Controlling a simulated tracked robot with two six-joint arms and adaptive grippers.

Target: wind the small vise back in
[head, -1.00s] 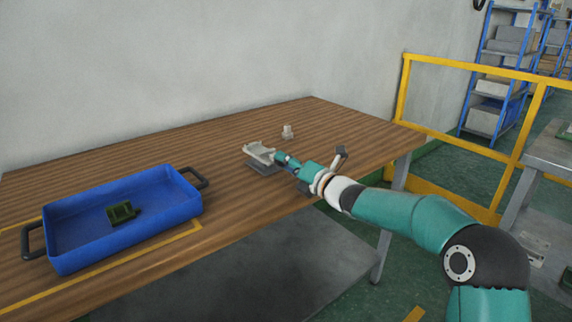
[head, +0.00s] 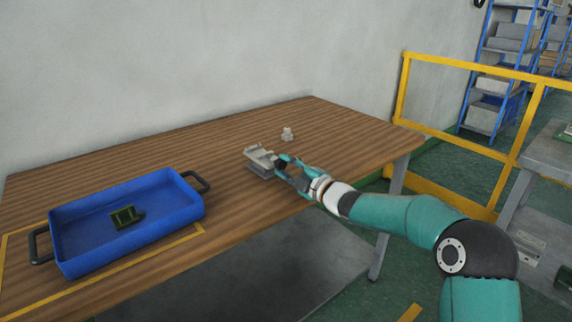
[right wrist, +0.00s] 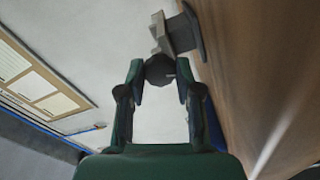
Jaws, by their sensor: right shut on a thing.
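The small vise (head: 260,157), pale grey on a darker base, stands on the wooden table near its front edge. In the right wrist view the vise (right wrist: 178,34) is at the top, with a dark round knob (right wrist: 159,69) on its near end. My right gripper (head: 281,164) reaches the vise from the right. In the right wrist view the gripper (right wrist: 161,78) has a finger on each side of the knob and is shut on it. The jaw gap of the vise is too small to tell. My left gripper is not in view.
A blue tray (head: 180,212) with black handles stands at the left of the table (head: 150,160), holding a dark green part (head: 127,217). A small pale object (head: 287,134) stands behind the vise. A yellow railing (head: 470,68) is beyond the table's right end.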

